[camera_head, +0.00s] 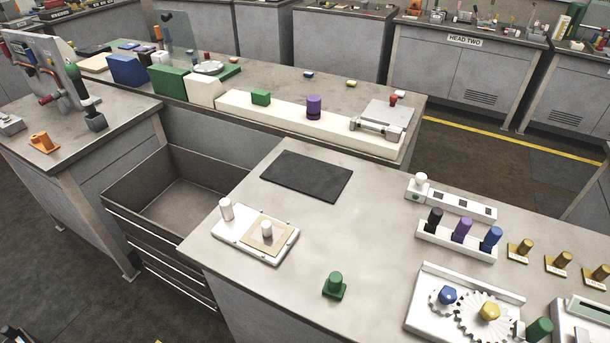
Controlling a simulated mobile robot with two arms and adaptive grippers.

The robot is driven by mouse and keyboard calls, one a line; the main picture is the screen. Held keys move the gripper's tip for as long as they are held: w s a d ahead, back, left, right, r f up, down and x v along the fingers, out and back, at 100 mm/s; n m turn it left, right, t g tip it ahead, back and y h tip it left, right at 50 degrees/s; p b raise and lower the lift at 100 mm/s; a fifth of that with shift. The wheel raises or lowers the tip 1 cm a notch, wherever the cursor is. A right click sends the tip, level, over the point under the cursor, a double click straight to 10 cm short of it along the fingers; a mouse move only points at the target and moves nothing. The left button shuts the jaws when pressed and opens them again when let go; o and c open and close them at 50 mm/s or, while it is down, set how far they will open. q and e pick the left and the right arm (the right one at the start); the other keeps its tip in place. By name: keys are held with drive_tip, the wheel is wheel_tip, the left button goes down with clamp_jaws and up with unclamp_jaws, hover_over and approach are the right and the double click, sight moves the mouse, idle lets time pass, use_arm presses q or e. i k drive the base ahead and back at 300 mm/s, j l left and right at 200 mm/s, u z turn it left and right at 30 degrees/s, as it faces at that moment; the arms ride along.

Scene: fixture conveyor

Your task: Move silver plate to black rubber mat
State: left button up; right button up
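The black rubber mat (307,176) lies flat and bare near the back left of the near grey table. A flat silver plate (384,113) rests on a pale fixture at the right end of the long white strip on the bench behind. A red knob (393,99) stands at its back edge; I cannot tell whether it is attached. A white plate (228,239) with a tan square and white pegs lies at the near table's left edge.
An open grey drawer (138,213) sits left of the near table. A green block (335,286) stands near the front. A peg rack (457,241) and a gear tray (420,306) fill the right side. Bare tabletop surrounds the mat.

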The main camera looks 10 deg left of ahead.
sight(308, 173)
drive_tip(key=i+j, duration=0.2)
drive_tip(key=j, duration=0.2)
drive_tip(key=i+j, duration=0.2)
drive_tip(key=j, duration=0.2)
drive_tip(key=i+j, duration=0.15)
drive_tip(key=j, duration=0.25)
